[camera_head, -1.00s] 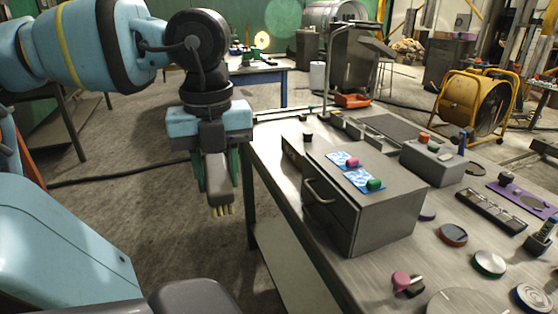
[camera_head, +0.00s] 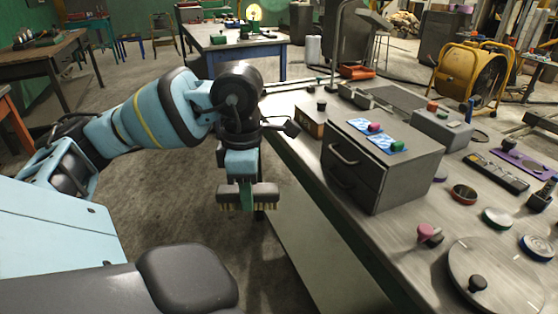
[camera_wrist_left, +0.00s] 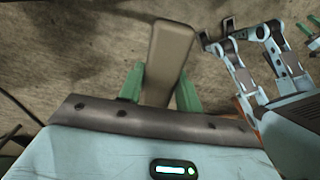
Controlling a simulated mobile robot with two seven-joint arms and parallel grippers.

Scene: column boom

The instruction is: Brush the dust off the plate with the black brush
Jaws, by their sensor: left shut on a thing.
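My left gripper (camera_head: 244,180) is shut on the brush (camera_head: 262,198), a dark block with pale yellowish bristles pointing down. The brush is held over the floor, just left of the table's edge and apart from everything. In the left wrist view the brush (camera_wrist_left: 168,50) looks grey-brown between the green fingers of the left gripper (camera_wrist_left: 162,88). A round grey metal disc (camera_head: 515,268) with a black knob lies at the table's near right; it may be the plate. I cannot make out dust on it.
A metal drawer box (camera_head: 370,180) stands on the table (camera_head: 345,228), between the brush and the disc. A pink-knobbed item (camera_head: 427,233) and several round tins, including a green-rimmed one (camera_head: 497,218), lie near the disc.

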